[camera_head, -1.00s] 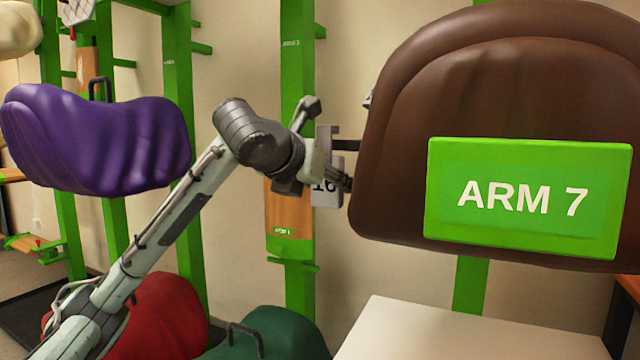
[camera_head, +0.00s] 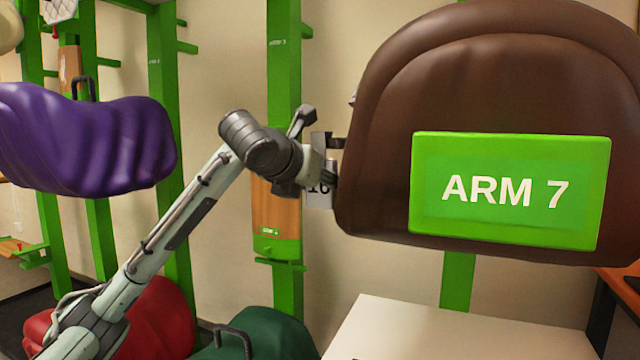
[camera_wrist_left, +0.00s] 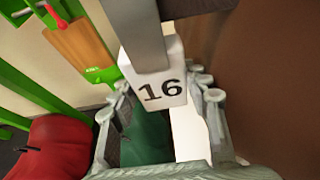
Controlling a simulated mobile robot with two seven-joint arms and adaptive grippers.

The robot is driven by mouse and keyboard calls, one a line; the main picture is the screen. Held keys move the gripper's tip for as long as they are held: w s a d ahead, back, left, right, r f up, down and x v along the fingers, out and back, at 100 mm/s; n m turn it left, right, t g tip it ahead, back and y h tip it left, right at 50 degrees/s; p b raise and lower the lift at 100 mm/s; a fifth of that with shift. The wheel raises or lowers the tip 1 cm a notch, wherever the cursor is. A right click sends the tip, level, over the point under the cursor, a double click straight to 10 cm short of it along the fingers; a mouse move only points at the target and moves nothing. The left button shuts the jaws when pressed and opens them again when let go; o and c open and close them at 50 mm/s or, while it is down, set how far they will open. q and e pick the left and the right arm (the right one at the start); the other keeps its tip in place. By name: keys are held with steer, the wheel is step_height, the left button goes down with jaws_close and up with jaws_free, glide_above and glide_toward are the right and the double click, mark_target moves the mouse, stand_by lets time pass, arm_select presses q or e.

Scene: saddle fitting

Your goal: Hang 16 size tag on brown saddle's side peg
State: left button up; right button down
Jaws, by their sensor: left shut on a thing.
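The brown saddle (camera_head: 385,150) fills the right of the head view and bears a green ARM 7 label (camera_head: 510,190). A dark side peg (camera_head: 337,143) juts from its left edge. My left gripper (camera_head: 325,180) is shut on the white 16 size tag (camera_head: 319,198), close beside that edge and partly hiding the tag. In the left wrist view the tag (camera_wrist_left: 162,92) sits between the fingers of my left gripper (camera_wrist_left: 163,85). A grey upright strip (camera_wrist_left: 136,35) rises above it near a crossbar (camera_wrist_left: 200,7). I cannot tell whether the strip touches the peg. My right gripper is out of view.
A purple saddle (camera_head: 85,145) hangs at the left on a green rack. Red (camera_head: 160,315) and dark green (camera_head: 270,335) saddles are low down. A green post (camera_head: 284,90) stands behind my left gripper. A pale flat surface (camera_head: 440,335) lies below the brown saddle.

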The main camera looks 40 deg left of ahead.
arm_select(q)
steer(key=o, duration=1.2)
steer(key=shift+o, duration=0.2)
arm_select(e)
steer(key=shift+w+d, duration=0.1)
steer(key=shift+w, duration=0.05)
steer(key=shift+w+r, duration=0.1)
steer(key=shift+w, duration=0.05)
arm_select(q)
steer(key=v, duration=1.2)
